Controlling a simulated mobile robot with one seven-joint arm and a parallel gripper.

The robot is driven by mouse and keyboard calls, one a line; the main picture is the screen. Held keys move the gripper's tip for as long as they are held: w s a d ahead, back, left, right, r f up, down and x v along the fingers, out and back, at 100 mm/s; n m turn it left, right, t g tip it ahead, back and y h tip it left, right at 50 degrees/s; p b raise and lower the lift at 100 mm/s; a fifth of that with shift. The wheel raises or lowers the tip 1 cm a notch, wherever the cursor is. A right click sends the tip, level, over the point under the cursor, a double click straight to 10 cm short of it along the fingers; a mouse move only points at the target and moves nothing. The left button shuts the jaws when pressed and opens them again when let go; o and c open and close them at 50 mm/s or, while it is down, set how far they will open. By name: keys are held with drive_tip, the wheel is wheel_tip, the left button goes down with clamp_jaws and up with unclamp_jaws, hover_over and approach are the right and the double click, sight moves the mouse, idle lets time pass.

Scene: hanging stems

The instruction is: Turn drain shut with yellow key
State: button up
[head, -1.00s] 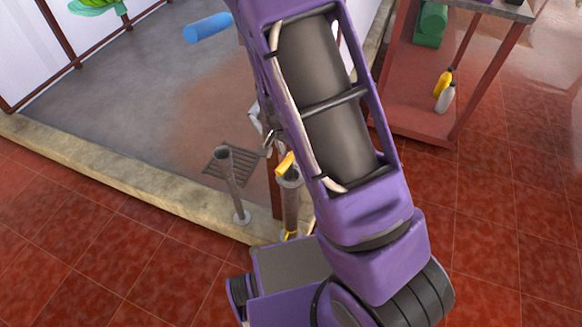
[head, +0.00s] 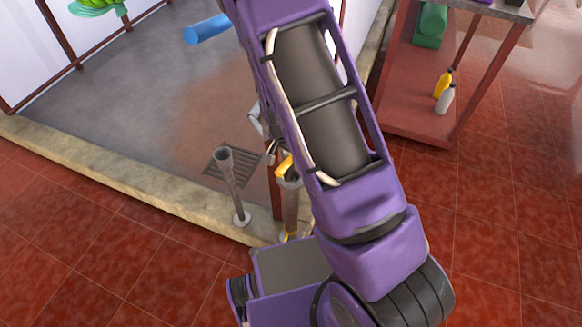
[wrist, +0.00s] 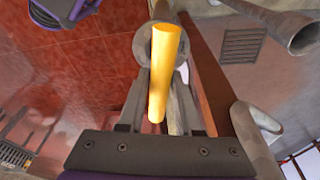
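The yellow key (head: 284,166) shows at the top of a grey upright pipe (head: 291,206), beside a rust-red post. In the wrist view, the yellow key (wrist: 164,70) is a thick bar lying lengthwise between the grey fingers of my gripper (wrist: 166,85). The pipe's round top (wrist: 143,45) shows behind it. The fingers stand apart, one on each side of the bar, with a gap visible to its right; firm contact cannot be made out. In the head view my arm partly covers the gripper. A yellow piece (head: 287,237) shows at the pipe's foot.
A second grey upright pipe (head: 232,188) stands just left, near a floor grate (head: 212,170). A low concrete kerb (head: 130,183) borders the grey basin floor. A red shelf (head: 405,125) with two bottles is at right. A blue cylinder (head: 207,29) is at the back.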

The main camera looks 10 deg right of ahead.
clamp_jaws()
drive_tip(key=n, duration=0.4)
drive_tip(key=shift+n+t+y, duration=0.3)
drive_tip(key=shift+n+y, duration=0.1)
drive_tip(key=shift+d+n, duration=0.1)
drive_tip(key=shift+n, duration=0.6)
drive_tip(key=n, duration=0.3)
drive_tip(key=shift+y, duration=0.4)
drive_tip(key=n+p, duration=0.1)
drive_tip(key=n, duration=0.1)
drive_tip(key=shift+r+n, duration=0.15)
drive_tip(key=shift+n, duration=0.15)
drive_tip(key=shift+n+y+p, duration=0.4)
drive_tip(key=shift+n+p, duration=0.15)
drive_tip(key=shift+n, duration=0.75)
